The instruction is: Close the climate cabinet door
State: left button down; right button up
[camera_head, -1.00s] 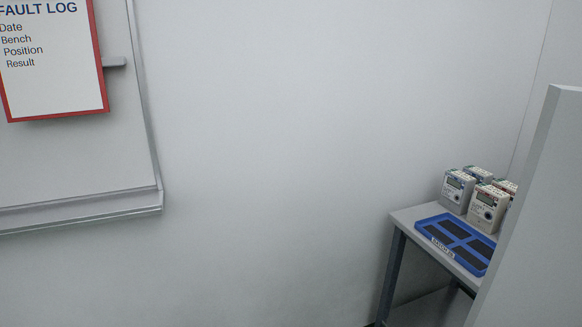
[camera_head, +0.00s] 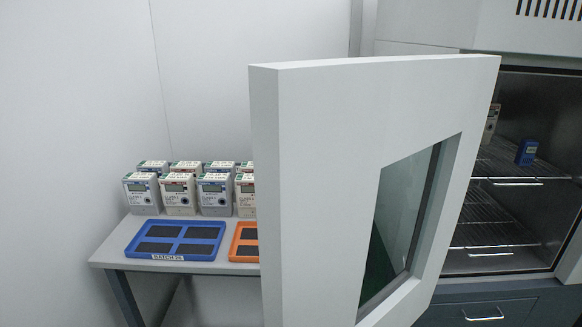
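The climate cabinet (camera_head: 420,20) stands at the right of the head view, with vents at its upper right. Its white door (camera_head: 325,170) stands wide open towards me and fills the middle of the view. The door has a slanted-looking window (camera_head: 402,215). Inside the open chamber are wire shelves (camera_head: 505,165). A small blue device (camera_head: 527,152) sits on the upper shelf, and a pale meter (camera_head: 491,124) is partly hidden by the door's edge. No door handle is visible. Neither of my grippers is in view.
A grey table (camera_head: 105,256) stands left of the door, partly hidden by it. It bears several meters (camera_head: 180,192), a blue tray (camera_head: 130,250) and an orange tray (camera_head: 234,252). A drawer (camera_head: 485,314) is below the chamber.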

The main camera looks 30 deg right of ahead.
aim_at(325, 132)
jog(key=i+j+z, duration=0.1)
jog(key=z, duration=0.3)
jog(key=i+j+z, duration=0.15)
jog(key=z, duration=0.3)
jog(key=i+j+z, duration=0.15)
jog(key=z, duration=0.25)
jog(key=j+z, duration=0.25)
jog(key=z, duration=0.2)
jog(key=i+j+z, duration=0.1)
jog(key=j+z, duration=0.15)
jog(key=z, duration=0.15)
jog(key=j+z, duration=0.25)
jog(key=z, duration=0.2)
